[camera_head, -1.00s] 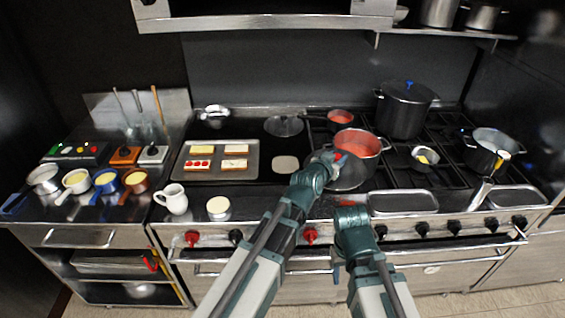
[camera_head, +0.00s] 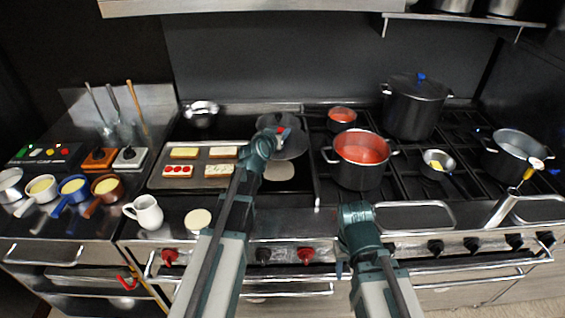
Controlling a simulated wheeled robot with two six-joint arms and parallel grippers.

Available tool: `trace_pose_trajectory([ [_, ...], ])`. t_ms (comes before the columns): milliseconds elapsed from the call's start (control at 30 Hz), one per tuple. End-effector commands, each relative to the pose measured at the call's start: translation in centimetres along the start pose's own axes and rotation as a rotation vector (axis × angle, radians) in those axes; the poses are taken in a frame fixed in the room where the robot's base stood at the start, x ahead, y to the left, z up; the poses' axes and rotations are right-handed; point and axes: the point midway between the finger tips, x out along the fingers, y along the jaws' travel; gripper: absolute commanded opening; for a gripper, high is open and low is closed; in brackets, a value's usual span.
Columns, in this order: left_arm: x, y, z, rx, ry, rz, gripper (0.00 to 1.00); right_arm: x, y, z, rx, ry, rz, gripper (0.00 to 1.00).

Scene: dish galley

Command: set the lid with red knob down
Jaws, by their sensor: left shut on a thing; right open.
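The lid with red knob (camera_head: 291,148) is a dark round lid in the middle of the view, over the back right part of the flat griddle. My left gripper (camera_head: 277,133) is shut on its red knob and partly hides it. The lid overlaps another round grey disc (camera_head: 275,121) behind it; I cannot tell whether they touch. An uncovered pot of red sauce (camera_head: 361,151) stands on the burners to the right. My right gripper (camera_head: 355,213) is open and empty at the stove's front edge, below that pot.
A tray of topped slices (camera_head: 213,152) lies left of the lid, and a pale round patch (camera_head: 279,171) is just in front of it. A white jug (camera_head: 147,212) stands front left. A tall pot with a blue-knobbed lid (camera_head: 414,106) stands back right.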

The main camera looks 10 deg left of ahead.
Motion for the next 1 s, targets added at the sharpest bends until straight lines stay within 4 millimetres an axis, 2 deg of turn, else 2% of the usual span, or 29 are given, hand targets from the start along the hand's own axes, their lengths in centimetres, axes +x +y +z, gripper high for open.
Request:
trace_pose_trajectory([
  [100,0.1,-0.7,0.1,-0.001,0.001,-0.007,0.00,0.2,0.0,0.0,0.000,0.000,0.000,0.50],
  [333,0.3,-0.7,0.9,-0.001,0.001,-0.007,0.00,1.0,-0.1,0.0,0.000,0.000,0.000,0.50],
  [700,1.9,-0.6,6.0,-0.001,0.001,-0.006,0.00,6.2,-0.6,-0.3,0.000,0.000,0.000,0.50],
  [1000,2.0,-0.6,6.5,-0.001,0.001,-0.006,0.00,6.7,-0.7,-0.4,0.000,0.000,0.000,0.50],
])
